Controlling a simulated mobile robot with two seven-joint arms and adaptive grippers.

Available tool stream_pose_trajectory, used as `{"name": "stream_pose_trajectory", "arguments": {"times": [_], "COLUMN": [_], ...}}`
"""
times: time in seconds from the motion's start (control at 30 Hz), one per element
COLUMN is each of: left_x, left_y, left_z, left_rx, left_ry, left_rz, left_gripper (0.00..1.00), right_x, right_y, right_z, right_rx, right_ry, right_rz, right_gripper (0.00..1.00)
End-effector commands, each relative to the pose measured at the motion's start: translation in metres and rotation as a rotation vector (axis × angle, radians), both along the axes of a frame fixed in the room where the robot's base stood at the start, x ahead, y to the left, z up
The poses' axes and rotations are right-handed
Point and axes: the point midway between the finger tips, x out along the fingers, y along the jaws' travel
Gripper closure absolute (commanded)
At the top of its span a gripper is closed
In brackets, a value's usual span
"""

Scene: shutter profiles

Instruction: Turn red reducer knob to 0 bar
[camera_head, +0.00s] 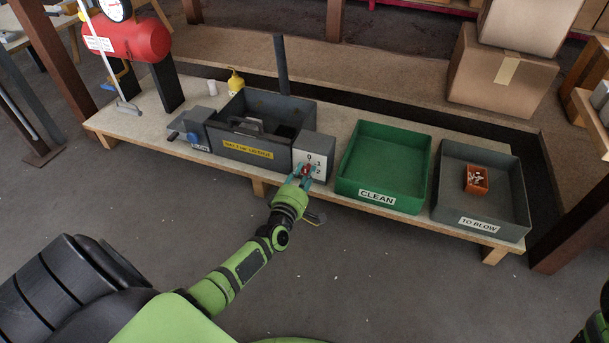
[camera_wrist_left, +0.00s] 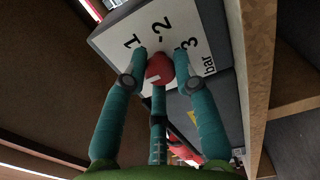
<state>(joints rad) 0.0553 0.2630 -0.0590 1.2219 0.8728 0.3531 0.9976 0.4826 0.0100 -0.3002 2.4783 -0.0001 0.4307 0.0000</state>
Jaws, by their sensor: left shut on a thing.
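The red reducer knob (camera_wrist_left: 158,68) sits on the white dial face (camera_wrist_left: 120,27) of a grey box (camera_head: 318,148), which stands on the low bench between two trays. In the left wrist view the face shows 1, 2, 3 and "bar" around the knob. The knob has a small white mark, partly visible; the exact value it points at cannot be told. My left gripper (camera_head: 304,176) reaches the box front and is shut on the knob, with teal fingers (camera_wrist_left: 160,58) on either side of it.
On the bench (camera_head: 145,118) stand a grey blowing box (camera_head: 245,152) with a yellow label, a green "CLEAN" tray (camera_head: 352,178) and a grey "TO BLOW" tray (camera_head: 520,195) holding an orange bin (camera_head: 477,181). A red tank (camera_head: 135,38) stands left. The floor before the bench is mostly clear.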

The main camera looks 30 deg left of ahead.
Motion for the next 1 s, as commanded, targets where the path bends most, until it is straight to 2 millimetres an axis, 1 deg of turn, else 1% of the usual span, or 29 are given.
{"name": "stream_pose_trajectory", "arguments": {"times": [0.03,0.53,0.57,0.6,0.87,1.0], "left_x": [0.0009,0.0001,0.0001,0.0001,-0.0003,-0.0001], "left_y": [0.0074,0.0078,0.0079,0.0076,0.0040,0.0028], "left_z": [0.0049,0.0040,0.0040,0.0038,0.0012,0.0036], "left_rx": [-0.006,-0.021,-0.020,-0.020,-0.021,-0.023], "left_ry": [-0.014,-0.015,-0.015,-0.015,-0.009,-0.008], "left_rz": [0.013,0.014,0.014,0.013,0.007,0.006], "left_gripper": [1.00,1.00,0.60,0.48,0.48,0.48], "right_x": [-0.0010,-0.0018,-0.0018,-0.0019,-0.0022,-0.0027], "right_y": [-0.0001,-0.0003,-0.0003,-0.0004,-0.0006,-0.0013], "right_z": [0.0003,0.0005,0.0005,0.0005,0.0004,0.0005], "right_rx": [0.001,0.002,0.002,0.002,0.003,0.005], "right_ry": [-0.004,-0.007,-0.007,-0.007,-0.007,-0.010], "right_rz": [0.001,0.001,0.001,0.001,0.001,0.001], "right_gripper": [0.60,0.60,0.60,0.60,0.60,0.60]}}
